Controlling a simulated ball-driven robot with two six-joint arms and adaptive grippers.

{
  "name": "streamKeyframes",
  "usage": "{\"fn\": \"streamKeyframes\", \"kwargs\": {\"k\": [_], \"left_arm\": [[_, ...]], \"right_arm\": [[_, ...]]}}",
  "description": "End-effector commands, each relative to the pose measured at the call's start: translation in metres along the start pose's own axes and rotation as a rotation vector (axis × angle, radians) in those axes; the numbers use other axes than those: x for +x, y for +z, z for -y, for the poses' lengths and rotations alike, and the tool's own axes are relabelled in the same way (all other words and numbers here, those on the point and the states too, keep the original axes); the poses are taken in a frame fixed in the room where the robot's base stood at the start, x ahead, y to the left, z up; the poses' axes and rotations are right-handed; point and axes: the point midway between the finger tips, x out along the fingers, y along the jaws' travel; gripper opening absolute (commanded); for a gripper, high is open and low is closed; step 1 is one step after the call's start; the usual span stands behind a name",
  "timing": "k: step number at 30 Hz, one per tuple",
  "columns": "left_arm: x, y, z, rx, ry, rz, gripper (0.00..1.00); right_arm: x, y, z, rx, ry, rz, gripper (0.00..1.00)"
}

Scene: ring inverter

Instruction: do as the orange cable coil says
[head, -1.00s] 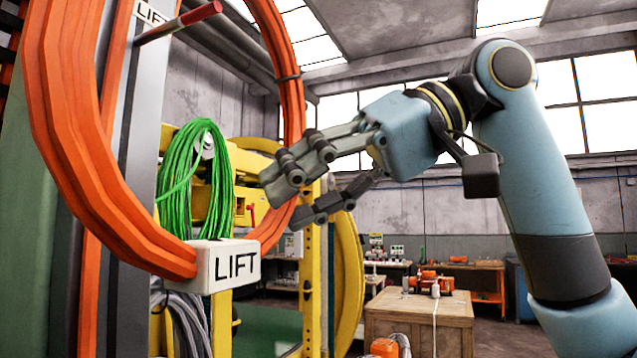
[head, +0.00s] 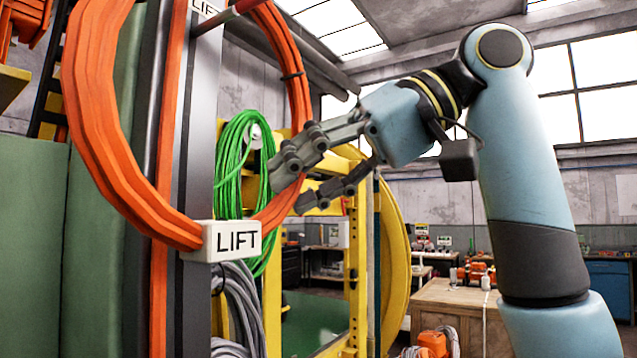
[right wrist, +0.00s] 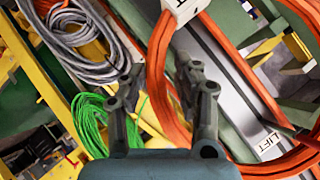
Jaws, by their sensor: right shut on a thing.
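The orange cable coil (head: 97,150) hangs upright in a large loop in front of a grey post, its top out of the head view. A white tag (head: 238,240) on its lower part reads LIFT. My right gripper (head: 290,184) is at the coil's right side, shut on it. In the right wrist view the orange strand (right wrist: 165,100) passes between the fingers (right wrist: 159,78). My left gripper is not in view.
The grey post (head: 190,150) carries a LIFT label (right wrist: 266,142). A green cable coil (head: 232,165) and grey cables (head: 240,300) hang behind on a yellow frame (head: 357,270). A wooden crate (head: 455,305) stands at lower right. Green panels (head: 90,260) stand at left.

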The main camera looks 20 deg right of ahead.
Motion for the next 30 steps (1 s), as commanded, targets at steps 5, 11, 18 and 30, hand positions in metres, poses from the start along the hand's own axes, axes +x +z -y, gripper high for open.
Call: {"fn": "streamKeyframes", "kwargs": {"k": [5, 11, 18, 30], "left_arm": [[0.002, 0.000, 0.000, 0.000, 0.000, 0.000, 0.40], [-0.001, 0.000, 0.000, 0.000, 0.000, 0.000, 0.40], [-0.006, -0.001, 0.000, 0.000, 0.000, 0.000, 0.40], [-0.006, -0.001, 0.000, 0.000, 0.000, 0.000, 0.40]], "right_arm": [[0.009, -0.006, 0.002, 0.002, -0.004, -0.001, 0.00], [0.017, -0.008, -0.001, 0.000, -0.004, -0.001, 0.00], [0.020, -0.009, -0.002, 0.000, -0.003, -0.002, 0.00], [0.020, -0.009, -0.002, 0.000, -0.003, -0.002, 0.00]]}}
